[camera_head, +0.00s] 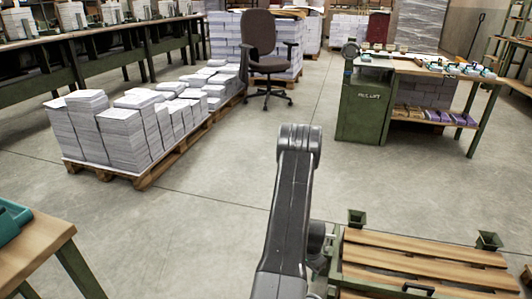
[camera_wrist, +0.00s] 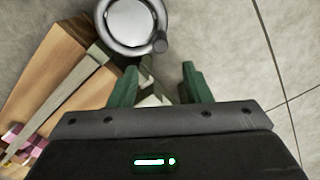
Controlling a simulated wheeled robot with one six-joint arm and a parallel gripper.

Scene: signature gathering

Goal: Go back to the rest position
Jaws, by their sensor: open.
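My gripper (camera_wrist: 159,82) shows in the wrist view, with its two green fingers apart and nothing between them. Below the fingers are a pale grey floor and a dark green and grey frame part. In the head view my arm rises from the bottom centre over open floor, and my gripper cannot be made out there.
A pallet with paper stacks (camera_head: 120,135) stands left, an office chair (camera_head: 262,45) behind. A green cabinet (camera_head: 364,107) and workbench are at right; a slatted wooden rack (camera_head: 420,265) is near right. Bare floor lies between. A round metal part (camera_wrist: 130,22) is close to my fingers.

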